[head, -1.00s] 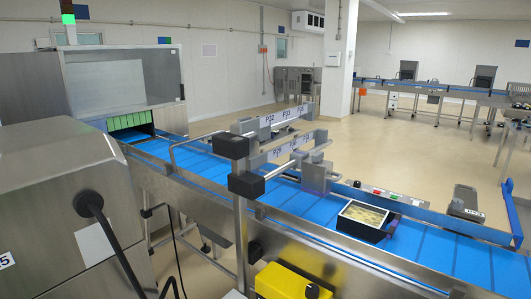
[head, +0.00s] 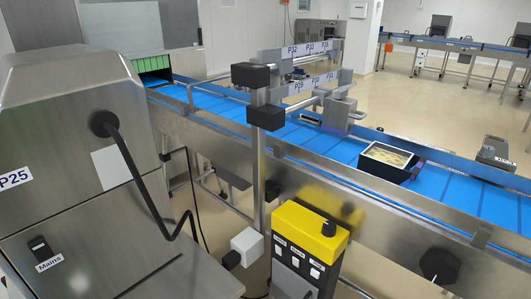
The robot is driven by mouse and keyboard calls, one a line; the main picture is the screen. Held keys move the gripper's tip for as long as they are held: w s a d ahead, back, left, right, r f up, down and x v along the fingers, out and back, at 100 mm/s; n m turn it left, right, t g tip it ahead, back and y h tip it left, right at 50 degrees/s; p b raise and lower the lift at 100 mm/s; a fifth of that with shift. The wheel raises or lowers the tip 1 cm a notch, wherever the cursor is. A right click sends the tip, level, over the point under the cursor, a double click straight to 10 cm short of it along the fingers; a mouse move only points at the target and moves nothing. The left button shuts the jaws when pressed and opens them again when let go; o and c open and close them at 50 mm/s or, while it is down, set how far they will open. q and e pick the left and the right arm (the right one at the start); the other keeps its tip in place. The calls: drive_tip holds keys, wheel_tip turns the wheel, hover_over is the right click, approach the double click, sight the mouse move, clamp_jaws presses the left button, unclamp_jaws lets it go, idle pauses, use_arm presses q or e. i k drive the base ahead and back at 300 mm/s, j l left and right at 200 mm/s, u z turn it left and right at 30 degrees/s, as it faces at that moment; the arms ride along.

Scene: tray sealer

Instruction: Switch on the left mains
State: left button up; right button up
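A black mains switch (head: 39,247) sits low on the front of the steel machine (head: 75,170) at the left of the head view. A white label (head: 49,263) reading "Mains" is just below it. The switch is small, and I cannot tell its position. Neither of my grippers is in view.
A black cable (head: 140,180) hangs in front of the machine. A yellow-topped control box (head: 310,232) stands at bottom centre. A blue conveyor (head: 300,134) crosses behind, carrying a filled black tray (head: 388,172). A steel post (head: 259,180) stands before the conveyor.

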sight(40, 248)
drive_tip(key=k+j+u, duration=0.15)
drive_tip(key=j+u, duration=0.25)
drive_tip(key=j, duration=0.15)
drive_tip(key=k+j+u, duration=0.1)
drive_tip(key=j+u, duration=0.3)
drive_tip(key=j, duration=0.15)
drive_tip(key=j+u, duration=0.45)
drive_tip(key=j, duration=0.1)
